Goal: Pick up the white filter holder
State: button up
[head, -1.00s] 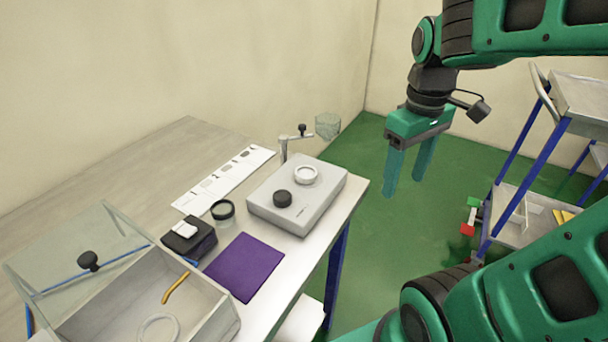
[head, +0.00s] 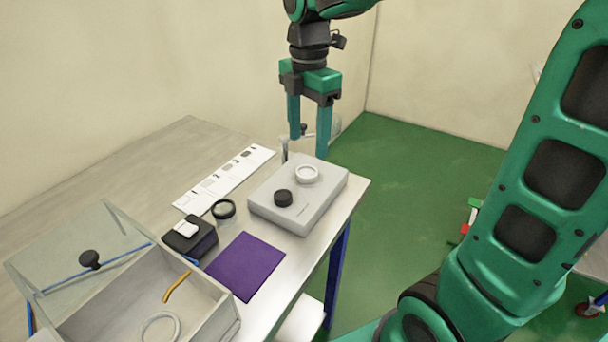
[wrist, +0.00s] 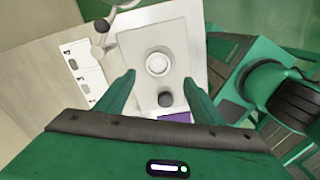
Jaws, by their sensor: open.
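A white ring (head: 307,173), which looks like the white filter holder, sits on top of a light grey box (head: 320,205) near the table's far right corner. It also shows in the wrist view (wrist: 157,64), seen from above. A black round knob (head: 283,198) stands on the same box beside it. My gripper (head: 308,146) is open and empty, pointing down above the box's back edge. In the wrist view the two fingertips (wrist: 158,77) are spread wide, with the ring between and just beyond them in the picture.
A small tap-like post (head: 284,148) stands behind the box, partly hidden by my gripper. A purple mat (head: 245,266), a black-rimmed jar (head: 223,210), a black block with a white piece (head: 190,236), a white card (head: 225,180) and an open clear-lidded bin (head: 205,315) lie to the left.

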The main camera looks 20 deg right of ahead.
aim_at(306, 173)
jog(key=shift+w+f, duration=0.2)
jog(key=shift+f, duration=1.9)
jog(key=shift+w+f, duration=0.15)
jog(key=shift+f, duration=1.9)
jog(key=c, duration=1.2)
jog(key=shift+r, duration=0.1)
